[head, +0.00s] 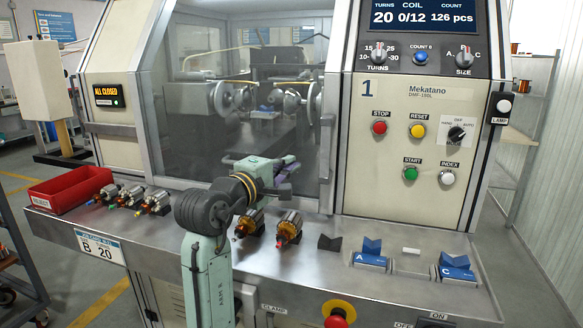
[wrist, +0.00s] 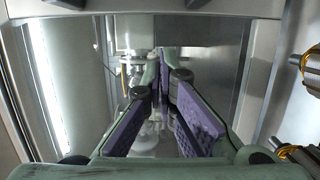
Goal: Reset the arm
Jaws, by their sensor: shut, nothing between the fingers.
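My gripper (head: 284,167) is over the machine's front ledge, in front of the dark window, with my pale green arm rising from the front edge. In the wrist view the purple-padded fingers (wrist: 160,75) are shut with nothing between them. Two armatures with orange windings, one (head: 250,222) and another (head: 288,228), lie on the ledge below my gripper, apart from it. Parts of armatures also show at the right edge of the wrist view (wrist: 311,70).
A red bin (head: 71,190) and several small armatures (head: 130,196) sit on the left of the ledge. A black V-block (head: 329,242) and blue blocks A (head: 370,254) and C (head: 456,267) stand right. A red emergency button (head: 338,319) is at the front. The window (head: 240,130) is close behind.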

